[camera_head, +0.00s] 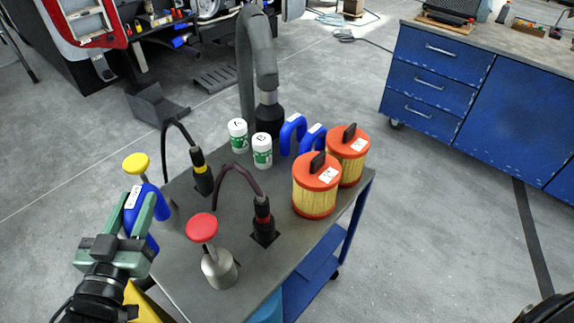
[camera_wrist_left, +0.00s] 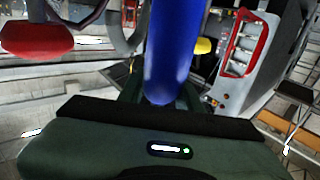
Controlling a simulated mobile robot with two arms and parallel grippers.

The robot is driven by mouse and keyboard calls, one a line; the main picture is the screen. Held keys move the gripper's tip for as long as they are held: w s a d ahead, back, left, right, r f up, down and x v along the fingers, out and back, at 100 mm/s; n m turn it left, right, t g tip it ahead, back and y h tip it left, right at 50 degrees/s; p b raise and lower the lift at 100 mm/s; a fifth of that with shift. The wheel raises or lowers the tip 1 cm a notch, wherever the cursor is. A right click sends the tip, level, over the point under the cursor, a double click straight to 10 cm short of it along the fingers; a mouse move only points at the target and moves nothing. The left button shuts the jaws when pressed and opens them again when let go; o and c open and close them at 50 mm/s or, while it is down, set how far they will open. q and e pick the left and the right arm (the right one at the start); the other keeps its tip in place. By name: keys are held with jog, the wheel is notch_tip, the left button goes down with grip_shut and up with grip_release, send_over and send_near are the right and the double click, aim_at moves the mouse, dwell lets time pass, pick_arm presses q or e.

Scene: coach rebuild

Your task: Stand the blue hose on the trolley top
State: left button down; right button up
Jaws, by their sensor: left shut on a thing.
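My left gripper (camera_head: 140,213) is shut on a blue hose (camera_head: 157,206) with a white label. It holds the hose at the left edge of the grey trolley top (camera_head: 285,250). Two other blue hoses (camera_head: 291,132) (camera_head: 313,138) stand bent at the back of the trolley top. My right gripper is not in view.
Near the held hose are a yellow-knobbed item (camera_head: 136,163), a red-knobbed metal item (camera_head: 219,268) and two black cables with plugs (camera_head: 203,180) (camera_head: 263,222). Two white-green bottles (camera_head: 238,136) (camera_head: 262,151), orange filters (camera_head: 316,188) (camera_head: 347,158) and a thick grey hose (camera_head: 262,50) stand further back.

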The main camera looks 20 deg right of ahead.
pick_arm(q)
jog(key=w+d+r+m+g+h, duration=0.4)
jog(key=m+g+h, duration=0.3)
jog(key=h, duration=0.3)
jog(key=shift+w+d+r+m, duration=0.4)
jog(key=shift+w+d+m, duration=0.1)
jog(key=shift+w+m, duration=0.15)
